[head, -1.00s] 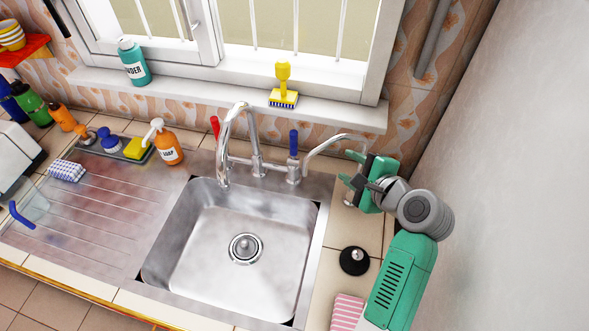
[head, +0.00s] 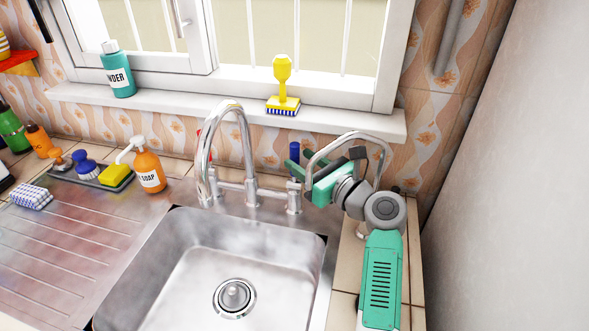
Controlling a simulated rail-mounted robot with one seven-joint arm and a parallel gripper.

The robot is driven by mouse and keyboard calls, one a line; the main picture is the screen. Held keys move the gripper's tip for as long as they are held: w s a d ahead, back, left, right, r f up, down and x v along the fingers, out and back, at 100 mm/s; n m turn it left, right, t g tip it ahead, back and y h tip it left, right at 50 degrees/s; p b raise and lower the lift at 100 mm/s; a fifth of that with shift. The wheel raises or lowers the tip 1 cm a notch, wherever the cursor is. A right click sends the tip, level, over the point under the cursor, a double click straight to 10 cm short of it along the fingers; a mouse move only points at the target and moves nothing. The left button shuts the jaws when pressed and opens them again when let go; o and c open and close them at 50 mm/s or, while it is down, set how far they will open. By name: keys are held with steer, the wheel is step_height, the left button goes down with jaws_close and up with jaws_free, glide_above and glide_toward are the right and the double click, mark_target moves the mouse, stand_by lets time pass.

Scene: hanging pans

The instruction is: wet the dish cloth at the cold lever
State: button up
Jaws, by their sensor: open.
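The cold lever, blue and upright (head: 294,162), stands at the right end of the chrome mixer tap (head: 250,190) behind the sink. My gripper (head: 298,166), green, is open with its fingers pointing left at the blue lever, one on either side of it as seen here. I cannot tell if they touch it. The red lever (head: 202,142) is partly hidden behind the tall tap spout (head: 236,112). A blue-and-white checked cloth (head: 31,196) lies folded on the ribbed drainboard at the left. The sink (head: 195,255) is empty; no running water shows.
A thin curved second spout (head: 384,150) arches around my gripper and wrist. A soap bottle (head: 149,167) and a tray with a yellow sponge (head: 115,174) stand left of the tap. A yellow brush (head: 283,85) is on the sill. A wall closes the right side.

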mark_target(298, 159)
steer(key=shift+w+a+f+b, duration=0.35)
steer(key=shift+w+a+b, duration=0.4)
steer(key=shift+w+b, duration=0.15)
steer(key=shift+w+a+r+b, duration=0.3)
steer(key=shift+r+b, duration=0.05)
